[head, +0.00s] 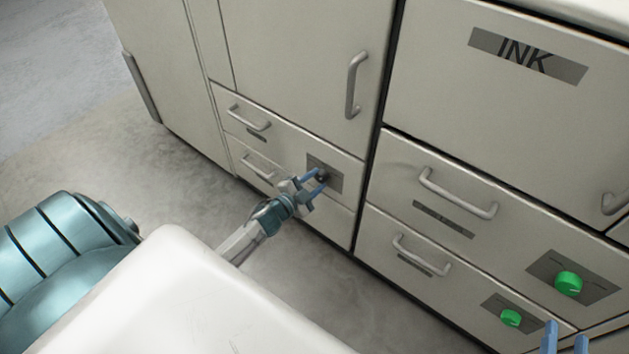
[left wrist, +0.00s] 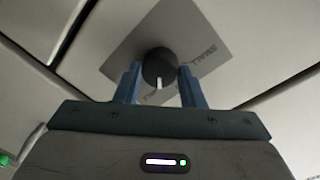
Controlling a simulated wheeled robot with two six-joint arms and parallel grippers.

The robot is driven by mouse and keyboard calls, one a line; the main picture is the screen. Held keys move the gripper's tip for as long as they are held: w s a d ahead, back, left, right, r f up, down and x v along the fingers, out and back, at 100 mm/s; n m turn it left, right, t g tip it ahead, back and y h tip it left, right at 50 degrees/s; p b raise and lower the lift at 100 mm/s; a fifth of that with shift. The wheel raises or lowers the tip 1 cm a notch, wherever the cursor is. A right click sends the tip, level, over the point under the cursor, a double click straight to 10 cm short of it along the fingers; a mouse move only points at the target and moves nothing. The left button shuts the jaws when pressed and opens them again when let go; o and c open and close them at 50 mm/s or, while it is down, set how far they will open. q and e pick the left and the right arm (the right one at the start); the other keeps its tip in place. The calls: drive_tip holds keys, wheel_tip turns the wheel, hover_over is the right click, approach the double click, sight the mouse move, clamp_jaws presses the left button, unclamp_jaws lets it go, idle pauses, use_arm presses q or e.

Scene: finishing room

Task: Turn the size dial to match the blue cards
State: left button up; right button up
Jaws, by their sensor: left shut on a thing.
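A dark round dial (left wrist: 158,68) with a white pointer mark sits on a grey plate (left wrist: 206,30) with printed words, one of which reads SMALL; other lettering is partly hidden. In the head view the dial (head: 321,176) and its plate (head: 337,180) are on the lower left cabinet. My left gripper (head: 318,184) is shut on the dial, and its blue fingers (left wrist: 158,85) stand on both sides of it. The pointer faces toward the gripper body. My right gripper (head: 566,340) shows only blue fingertips at the bottom right, apart and with nothing seen between them. No blue cards are in view.
Two green knobs (head: 568,284) (head: 510,317) sit on grey plates on the right cabinet. An INK label (head: 524,56) is above. Drawer handles (head: 457,195) (head: 248,118) and a door handle (head: 356,85) stick out. Bare floor (head: 130,170) lies at left.

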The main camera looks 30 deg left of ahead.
use_arm(q)
drive_tip(key=shift+m, duration=1)
use_arm(e)
drive_tip(key=shift+w+r, duration=0.1)
drive_tip(key=shift+r, duration=0.15)
use_arm(q)
drive_tip(key=o, duration=1)
use_arm(e)
drive_tip(key=shift+r, duration=0.1)
use_arm(q)
drive_tip(key=shift+s, duration=0.25)
use_arm(e)
wheel_tip(320, 180, up, 8)
drive_tip(key=t+b, duration=0.2)
drive_tip(key=t, duration=0.4)
use_arm(q)
drive_tip(key=s+a+p, duration=0.1)
drive_tip(key=s, duration=0.9)
drive_tip(key=shift+s+a+r, duration=0.15)
drive_tip(key=shift+r, duration=0.2)
use_arm(e)
drive_tip(key=f+g, duration=0.3)
drive_tip(key=shift+w+d+f, duration=0.15)
drive_tip(key=shift+w+f, duration=0.2)
